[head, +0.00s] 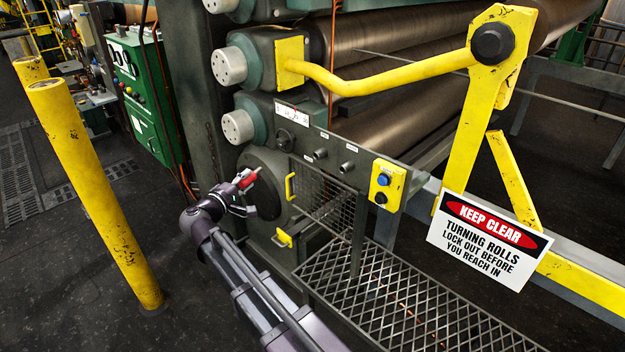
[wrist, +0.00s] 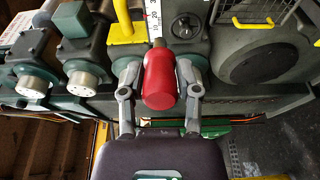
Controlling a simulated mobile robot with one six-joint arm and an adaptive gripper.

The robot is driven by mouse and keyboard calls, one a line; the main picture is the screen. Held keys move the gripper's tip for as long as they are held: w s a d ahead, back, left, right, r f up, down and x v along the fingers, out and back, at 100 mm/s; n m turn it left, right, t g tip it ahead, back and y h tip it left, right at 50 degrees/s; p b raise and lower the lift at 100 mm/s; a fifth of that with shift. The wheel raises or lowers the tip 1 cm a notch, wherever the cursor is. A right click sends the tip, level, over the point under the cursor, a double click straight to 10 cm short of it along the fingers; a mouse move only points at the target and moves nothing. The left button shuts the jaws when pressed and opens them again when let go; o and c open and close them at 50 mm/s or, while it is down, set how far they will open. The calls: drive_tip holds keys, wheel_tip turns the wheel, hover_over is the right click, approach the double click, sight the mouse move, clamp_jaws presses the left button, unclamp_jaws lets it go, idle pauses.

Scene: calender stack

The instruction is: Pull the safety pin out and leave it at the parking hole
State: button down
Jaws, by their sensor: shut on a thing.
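The safety pin's red handle (head: 247,180) shows at the tip of my gripper (head: 241,190) in the head view, in front of the large dark round housing (head: 262,205). In the wrist view the red handle (wrist: 159,78) fills the space between the two grey fingers of my gripper (wrist: 160,90), which are shut on it. The pin's shaft is hidden behind the handle, so I cannot tell whether it sits in a hole. Two short round sockets, one at the left (head: 320,154) and one at the right (head: 346,167), stick out of the grey panel under small white labels. I cannot tell which is the parking hole.
A mesh guard (head: 325,200) with yellow handles stands right of my gripper. A yellow button box (head: 387,185) is on the panel's right end. A yellow lever (head: 390,75) crosses above. A yellow post (head: 100,200) stands left, with open floor between it and my arm.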

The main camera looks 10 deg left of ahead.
drive_tip(key=shift+w, duration=0.45)
drive_tip(key=shift+a, duration=0.1)
drive_tip(key=w+d+f+m+g+h+b, duration=0.1)
drive_tip(key=w+d+f+h+b, duration=0.1)
drive_tip(key=d, duration=0.7)
drive_tip(key=w+d+f+m+g+h+b, duration=0.1)
drive_tip(key=w+d+f+b, duration=0.4)
drive_tip(key=d, duration=0.5)
drive_tip(key=shift+w+m+h, duration=0.3)
drive_tip(key=shift+m+h, duration=0.2)
drive_tip(key=shift+w, duration=0.1)
drive_tip(key=shift+x, duration=1.75)
drive_tip(key=shift+d, duration=0.1)
